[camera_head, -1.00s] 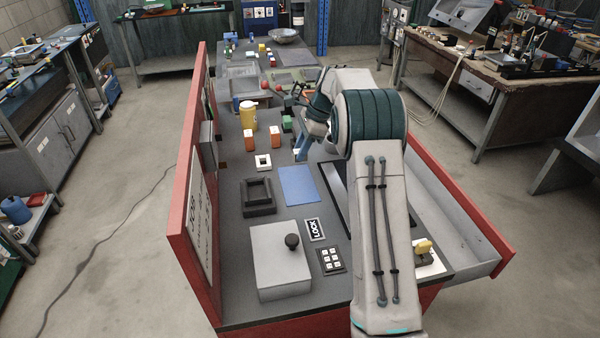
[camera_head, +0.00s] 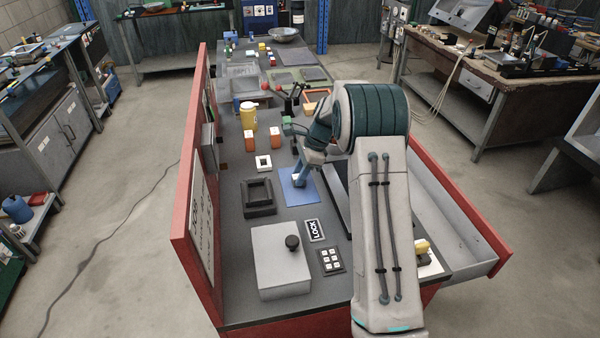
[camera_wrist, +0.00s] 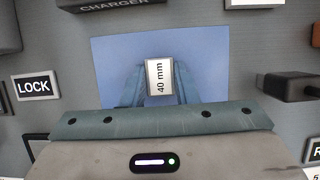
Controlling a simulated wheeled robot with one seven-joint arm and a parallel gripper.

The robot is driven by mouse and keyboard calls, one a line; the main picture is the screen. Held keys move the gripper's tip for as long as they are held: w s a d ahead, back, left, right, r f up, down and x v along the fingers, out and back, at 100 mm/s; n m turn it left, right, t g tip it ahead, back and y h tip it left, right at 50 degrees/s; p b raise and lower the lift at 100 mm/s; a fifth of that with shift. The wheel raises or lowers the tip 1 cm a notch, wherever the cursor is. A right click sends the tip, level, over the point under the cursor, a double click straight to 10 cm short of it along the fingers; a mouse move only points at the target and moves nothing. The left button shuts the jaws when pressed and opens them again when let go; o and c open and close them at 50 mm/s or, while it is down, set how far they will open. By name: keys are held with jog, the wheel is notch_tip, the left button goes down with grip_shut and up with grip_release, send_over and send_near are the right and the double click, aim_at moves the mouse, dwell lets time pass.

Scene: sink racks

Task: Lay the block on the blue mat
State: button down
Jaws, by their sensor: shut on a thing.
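The blue mat (camera_head: 294,192) lies flat on the grey bench top, and it also fills the middle of the wrist view (camera_wrist: 112,55). My gripper (camera_head: 299,180) is over the mat, pointing down. In the wrist view my gripper (camera_wrist: 159,92) is shut on a small block (camera_wrist: 159,78) with a white face marked "40 mm". The block appears over the mat. Its underside is hidden, so I cannot tell whether it touches the mat.
A dark square frame (camera_head: 258,198) stands left of the mat and a white square ring (camera_head: 263,162) behind it. Orange blocks (camera_head: 276,138) and a yellow bottle (camera_head: 248,116) stand farther back. A LOCK label (camera_head: 315,230) and grey box (camera_head: 281,262) are in front.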

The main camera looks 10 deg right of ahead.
jog(key=shift+f, duration=0.1)
jog(key=c, duration=1.1)
grip_release()
